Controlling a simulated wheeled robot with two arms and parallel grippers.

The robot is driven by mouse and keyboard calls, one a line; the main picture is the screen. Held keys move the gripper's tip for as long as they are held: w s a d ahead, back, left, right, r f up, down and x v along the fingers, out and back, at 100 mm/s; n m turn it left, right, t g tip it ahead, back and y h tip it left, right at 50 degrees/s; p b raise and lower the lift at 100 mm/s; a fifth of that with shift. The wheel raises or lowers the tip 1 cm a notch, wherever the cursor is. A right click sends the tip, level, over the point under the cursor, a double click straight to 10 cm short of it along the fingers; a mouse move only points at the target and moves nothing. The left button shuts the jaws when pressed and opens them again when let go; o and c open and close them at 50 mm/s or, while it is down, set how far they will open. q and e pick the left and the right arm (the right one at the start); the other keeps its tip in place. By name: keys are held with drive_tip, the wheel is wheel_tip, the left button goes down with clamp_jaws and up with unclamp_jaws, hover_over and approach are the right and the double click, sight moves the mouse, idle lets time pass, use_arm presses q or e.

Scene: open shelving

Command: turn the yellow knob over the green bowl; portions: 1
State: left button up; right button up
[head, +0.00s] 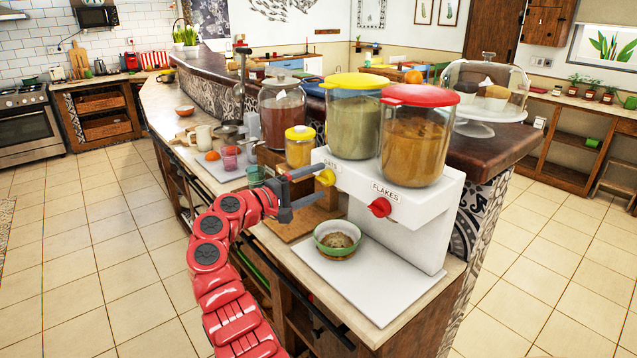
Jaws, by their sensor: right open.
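The yellow knob (326,177) sticks out of the front of a white dispenser (425,230), under a clear container with a yellow lid (354,120). The green bowl (323,248) stands on the white board below the dispenser and has brownish-green food in it. My right gripper (316,185) is open, with one finger above and one below the height of the yellow knob. Its fingertips are close to the knob; I cannot tell if they touch it. My left gripper is not in view.
A red knob (380,207) marked FLAKES sits to the right, under a red-lidded container (415,140). A yellow-lidded jar (300,147) and cups stand left of the dispenser. A glass-domed cake stand (487,128) is behind right. The front of the white board (370,296) is clear.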

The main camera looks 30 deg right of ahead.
drive_tip(key=s+a+b, duration=0.1)
drive_tip(key=a, duration=1.5)
drive_tip(key=shift+s+b, duration=0.15)
drive_tip(key=shift+b, duration=0.2)
